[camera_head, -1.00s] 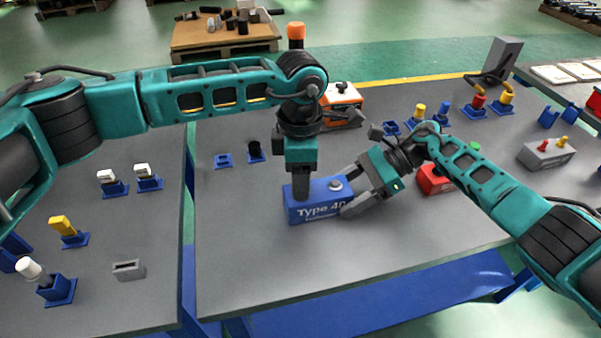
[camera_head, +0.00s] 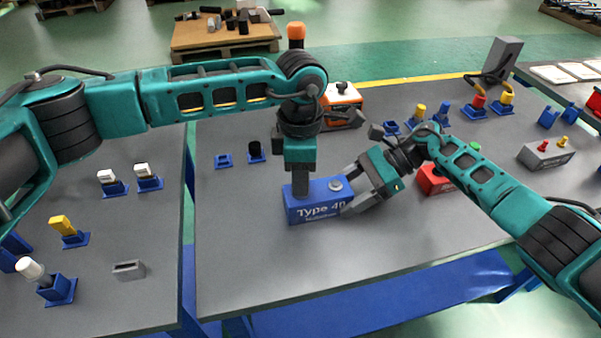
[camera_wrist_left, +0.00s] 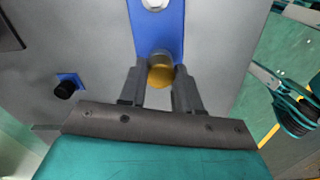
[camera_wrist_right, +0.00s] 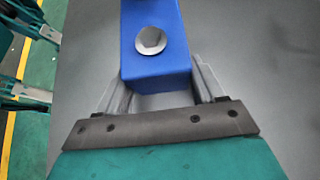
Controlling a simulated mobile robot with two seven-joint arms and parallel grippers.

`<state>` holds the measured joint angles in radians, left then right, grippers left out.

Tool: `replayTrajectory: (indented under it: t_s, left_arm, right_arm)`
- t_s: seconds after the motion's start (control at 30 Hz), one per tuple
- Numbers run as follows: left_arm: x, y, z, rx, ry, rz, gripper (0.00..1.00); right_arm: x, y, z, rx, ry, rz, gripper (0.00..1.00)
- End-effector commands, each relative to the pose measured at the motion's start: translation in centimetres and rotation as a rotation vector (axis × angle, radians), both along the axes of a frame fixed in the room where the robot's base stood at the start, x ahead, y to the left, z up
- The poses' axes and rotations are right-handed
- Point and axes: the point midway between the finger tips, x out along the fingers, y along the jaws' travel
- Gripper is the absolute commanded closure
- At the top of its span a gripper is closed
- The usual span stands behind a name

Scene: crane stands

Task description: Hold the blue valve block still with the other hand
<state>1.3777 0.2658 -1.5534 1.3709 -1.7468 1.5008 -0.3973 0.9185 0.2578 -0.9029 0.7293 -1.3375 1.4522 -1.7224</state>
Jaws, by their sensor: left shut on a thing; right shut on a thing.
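The blue valve block (camera_head: 318,207), lettered "Type 40", lies on the grey table with a grey round fitting (camera_head: 335,184) on top. My left gripper (camera_head: 301,193) points straight down over the block's left end. In the left wrist view its fingers are shut on a round brass-coloured part (camera_wrist_left: 161,72) at that end of the block. My right gripper (camera_head: 350,193) comes in from the right at a slant. The right wrist view shows its fingers on both sides of the blue block's end (camera_wrist_right: 155,78), shut on it. The fingertips are partly hidden by the block.
An orange-and-white box (camera_head: 343,105) stands behind the grippers. A red box (camera_head: 432,180) is partly behind my right arm. Small blue stands (camera_head: 223,161) sit behind the block. The table in front of the block is clear.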

Motion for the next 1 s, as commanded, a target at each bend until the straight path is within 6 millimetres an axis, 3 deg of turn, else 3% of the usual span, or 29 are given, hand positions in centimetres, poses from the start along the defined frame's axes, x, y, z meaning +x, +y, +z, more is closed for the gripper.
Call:
replayTrajectory:
  t_s: [0.3, 0.73, 0.9, 0.93, 1.0]
  left_arm:
    - [0.03, 0.03, 0.03, 0.001, -0.001, -0.362, 1.0]
    - [0.03, 0.03, -0.01, 0.001, -0.001, -0.438, 1.0]
    - [0.04, 0.04, -0.03, 0.001, -0.001, -0.615, 1.0]
    - [0.03, 0.04, -0.04, 0.001, -0.001, -0.622, 0.66]
    - [0.02, 0.03, -0.04, 0.001, 0.0, -0.617, 0.59]
  right_arm:
    - [0.03, 0.01, 0.06, 0.001, 0.0, -0.001, 0.73]
    - [0.03, 0.01, 0.06, 0.001, -0.001, 0.0, 0.73]
    - [0.03, 0.01, 0.05, 0.001, -0.001, 0.0, 0.73]
    - [0.03, 0.01, 0.05, 0.001, -0.001, 0.0, 0.73]
    - [0.03, 0.01, 0.05, 0.001, -0.001, 0.0, 0.73]
